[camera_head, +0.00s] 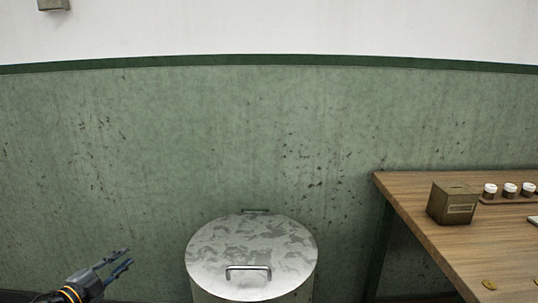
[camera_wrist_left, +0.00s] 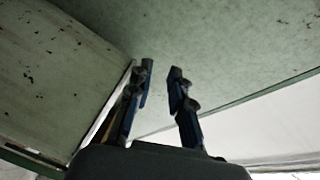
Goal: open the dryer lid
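The dryer is a round drum with a mottled silver-grey lid (camera_head: 250,246) at the bottom middle of the head view. The lid lies flat and shut on the drum's pale body (camera_head: 252,298). A metal bar handle (camera_head: 248,269) stands on the lid's near side, and a small dark hinge (camera_head: 255,211) shows at its back edge. My left gripper (camera_head: 128,256) is left of the dryer, apart from it. In the left wrist view its two fingers (camera_wrist_left: 160,78) are spread with nothing between them. My right gripper is not seen.
A wooden table (camera_head: 420,215) stands at the right, bearing a brown box (camera_head: 453,203) and several small white-capped jars (camera_head: 509,189). Two small round yellowish pieces lie near its front. A stained green wall (camera_head: 200,140) is behind the dryer. Space between gripper and dryer is clear.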

